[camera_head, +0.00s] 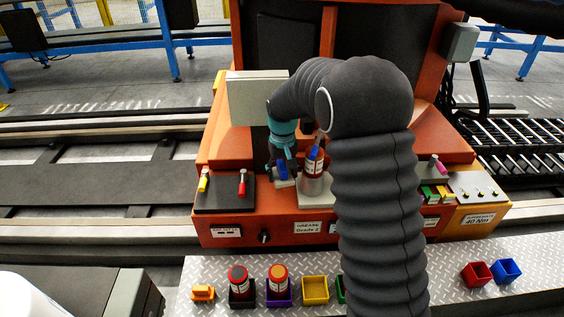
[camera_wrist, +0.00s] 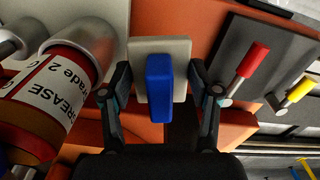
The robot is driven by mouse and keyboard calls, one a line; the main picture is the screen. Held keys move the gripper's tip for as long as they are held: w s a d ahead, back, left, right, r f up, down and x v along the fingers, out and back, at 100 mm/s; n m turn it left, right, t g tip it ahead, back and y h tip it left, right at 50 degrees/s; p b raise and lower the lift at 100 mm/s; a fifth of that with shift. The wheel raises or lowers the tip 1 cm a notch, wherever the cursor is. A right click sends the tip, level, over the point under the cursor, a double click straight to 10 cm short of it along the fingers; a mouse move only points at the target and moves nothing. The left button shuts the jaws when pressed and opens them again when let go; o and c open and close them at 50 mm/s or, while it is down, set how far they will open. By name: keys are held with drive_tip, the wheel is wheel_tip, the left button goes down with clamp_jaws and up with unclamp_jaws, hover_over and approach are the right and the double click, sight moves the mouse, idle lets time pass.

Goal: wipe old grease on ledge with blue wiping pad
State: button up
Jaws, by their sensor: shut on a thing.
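The blue wiping pad (camera_wrist: 159,84) has a blue grip on a pale, flat block. My gripper (camera_wrist: 161,72) is shut on it, with one finger on each side, in the wrist view. In the head view the pad (camera_head: 281,171) shows small and partly hidden under my gripper (camera_head: 283,163), low over the orange machine's front ledge (camera_head: 275,226). I cannot tell whether the pad touches the ledge. I cannot make out the old grease; my arm and the pad cover part of this area.
A red grease cartridge (camera_head: 314,162) with a blue top stands in a grey holder close right of my gripper. A dark panel (camera_head: 224,203) with red and yellow levers lies to the left. A metal shelf (camera_head: 400,280) in front carries two cartridges (camera_head: 240,283) and small coloured bins.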

drive_tip(key=shift+w+f, duration=0.1)
drive_tip(key=shift+w, duration=0.3)
drive_tip(key=b, duration=0.3)
hover_over(283, 195)
drive_tip(key=shift+s+f, duration=0.15)
drive_tip(key=shift+f, duration=2.75)
drive_tip(key=shift+f+b, duration=0.55)
drive_tip(key=shift+f, duration=0.45)
